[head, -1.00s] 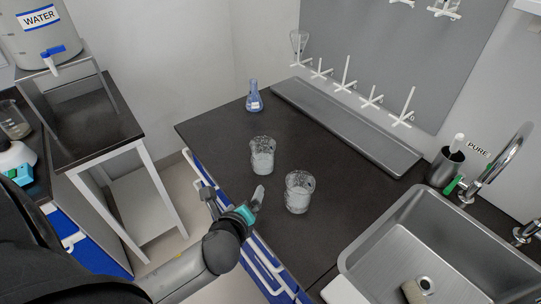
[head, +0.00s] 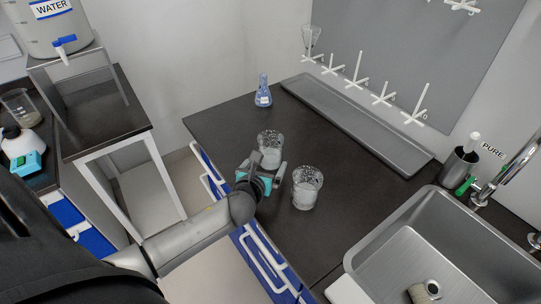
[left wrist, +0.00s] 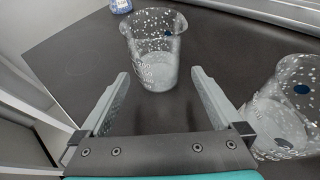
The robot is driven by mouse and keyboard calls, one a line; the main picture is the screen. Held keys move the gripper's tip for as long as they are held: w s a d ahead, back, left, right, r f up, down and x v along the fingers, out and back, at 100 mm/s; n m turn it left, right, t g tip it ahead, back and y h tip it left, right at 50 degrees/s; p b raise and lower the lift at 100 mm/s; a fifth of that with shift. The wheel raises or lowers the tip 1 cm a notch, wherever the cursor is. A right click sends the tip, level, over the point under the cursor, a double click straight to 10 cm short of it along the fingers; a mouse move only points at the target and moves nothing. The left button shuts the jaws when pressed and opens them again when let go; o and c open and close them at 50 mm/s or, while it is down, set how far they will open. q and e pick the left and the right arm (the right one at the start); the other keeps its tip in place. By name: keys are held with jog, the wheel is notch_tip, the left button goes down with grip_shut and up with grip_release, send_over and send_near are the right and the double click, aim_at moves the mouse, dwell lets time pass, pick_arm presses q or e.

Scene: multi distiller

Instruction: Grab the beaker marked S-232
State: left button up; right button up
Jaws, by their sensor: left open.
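Two clear glass beakers with white markings stand upright on the dark counter. The far beaker (head: 270,148) is just beyond my left gripper (head: 263,172). The near beaker (head: 307,188) stands to the right of the gripper. In the left wrist view the far beaker (left wrist: 154,55) is ahead of the open fingers (left wrist: 160,88), roughly centred between them but not between their tips. The near beaker (left wrist: 285,105) is outside the right finger there. I cannot read an S-232 mark on either beaker. My right gripper is not in view.
A blue flask (head: 263,92) stands behind the beakers. A grey tray (head: 350,118) lies along the wall under a peg rack (head: 385,97). The sink (head: 400,225) is at the right. The counter between beakers and tray is clear.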

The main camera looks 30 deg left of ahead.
aim_at(271, 156)
pick_arm(q)
jog(key=shift+b+x, duration=1.05)
jog(key=shift+x, duration=2.3)
jog(key=shift+s+a+f, duration=0.15)
jog(key=shift+c, duration=0.2)
jog(key=c, duration=1.2)
jog(key=shift+c, duration=0.6)
